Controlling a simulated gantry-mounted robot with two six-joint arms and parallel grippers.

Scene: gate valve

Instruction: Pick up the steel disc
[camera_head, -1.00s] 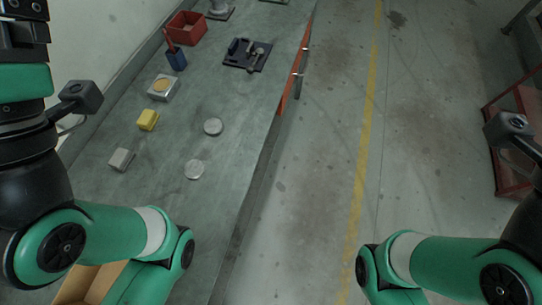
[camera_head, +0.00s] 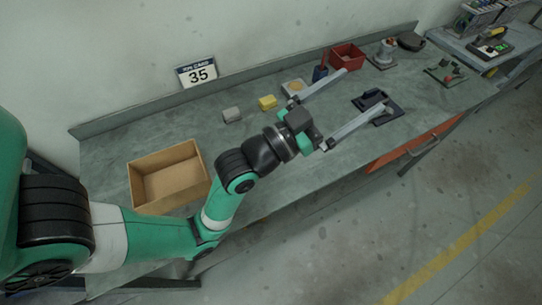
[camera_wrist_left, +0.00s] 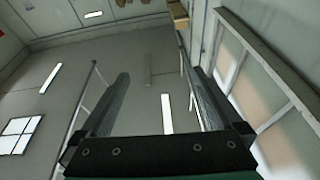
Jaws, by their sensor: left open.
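No steel disc shows in the head view now; the bench (camera_head: 262,190) area where two round grey discs lay earlier is largely covered by my left arm and gripper. My left gripper (camera_head: 364,90) is open and empty, held above the bench with its long fingers pointing up and right in the head view. In the left wrist view the open fingers (camera_wrist_left: 157,75) have nothing between them, and only the room shows beyond them, with no disc. My right gripper is out of view.
A grey block (camera_head: 231,115), a yellow block (camera_head: 267,102) and a pale square piece (camera_head: 294,87) stand along the bench. Behind are a blue cup (camera_head: 320,74) and a red bin (camera_head: 347,57). A dark tray (camera_head: 392,108) lies right; an open cardboard box (camera_head: 140,190) stands left.

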